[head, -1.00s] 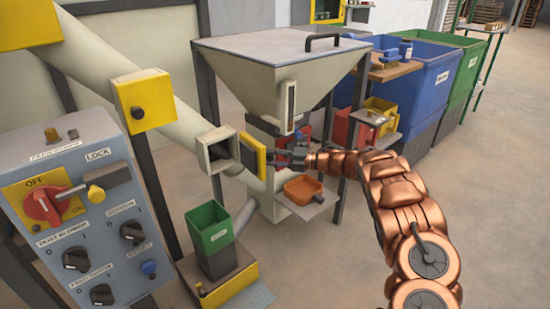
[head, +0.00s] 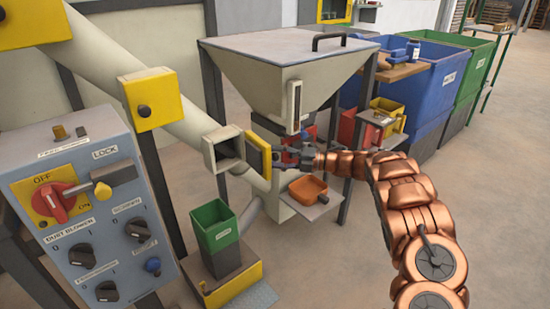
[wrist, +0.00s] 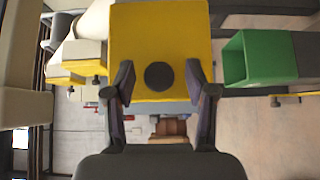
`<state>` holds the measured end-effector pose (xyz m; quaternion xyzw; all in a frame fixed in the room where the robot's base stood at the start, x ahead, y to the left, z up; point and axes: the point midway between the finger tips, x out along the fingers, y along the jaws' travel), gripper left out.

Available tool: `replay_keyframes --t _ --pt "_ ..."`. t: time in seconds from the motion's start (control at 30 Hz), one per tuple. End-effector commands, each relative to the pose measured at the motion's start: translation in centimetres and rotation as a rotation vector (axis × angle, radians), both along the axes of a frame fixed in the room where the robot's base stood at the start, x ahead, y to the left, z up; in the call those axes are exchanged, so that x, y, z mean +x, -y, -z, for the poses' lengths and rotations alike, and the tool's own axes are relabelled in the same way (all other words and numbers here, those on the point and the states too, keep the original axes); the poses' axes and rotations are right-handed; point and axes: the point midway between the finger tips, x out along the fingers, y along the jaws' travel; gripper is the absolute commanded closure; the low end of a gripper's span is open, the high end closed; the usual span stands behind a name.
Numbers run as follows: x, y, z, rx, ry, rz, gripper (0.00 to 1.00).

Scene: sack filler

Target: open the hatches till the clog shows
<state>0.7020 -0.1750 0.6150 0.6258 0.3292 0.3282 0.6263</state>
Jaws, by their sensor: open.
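A sloping pale pipe carries yellow hatches. The lowest hatch (head: 258,155) stands open, swung out to the right of its square pale housing (head: 210,151). The housing's inside looks grey and dark, and I cannot make out a clog in it. The middle hatch (head: 152,100) with a black knob is shut. The top-left hatch (head: 32,22) looks shut and is partly cut off. My gripper (head: 272,150) is open at the lowest hatch's right side. In the wrist view, a yellow hatch face with a black knob (wrist: 159,76) lies between or just beyond my open fingers (wrist: 160,88).
A control panel (head: 85,205) with a red switch stands at the left front. A green bin (head: 214,226) stands below the open hatch. The floor at right is clear.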

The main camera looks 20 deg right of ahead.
Motion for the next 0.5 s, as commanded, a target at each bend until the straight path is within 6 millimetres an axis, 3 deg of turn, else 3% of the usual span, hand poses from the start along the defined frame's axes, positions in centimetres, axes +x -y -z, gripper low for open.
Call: replay_keyframes --t 0.5 --pt "-5.1 7.5 0.0 0.000 0.002 0.002 0.45"
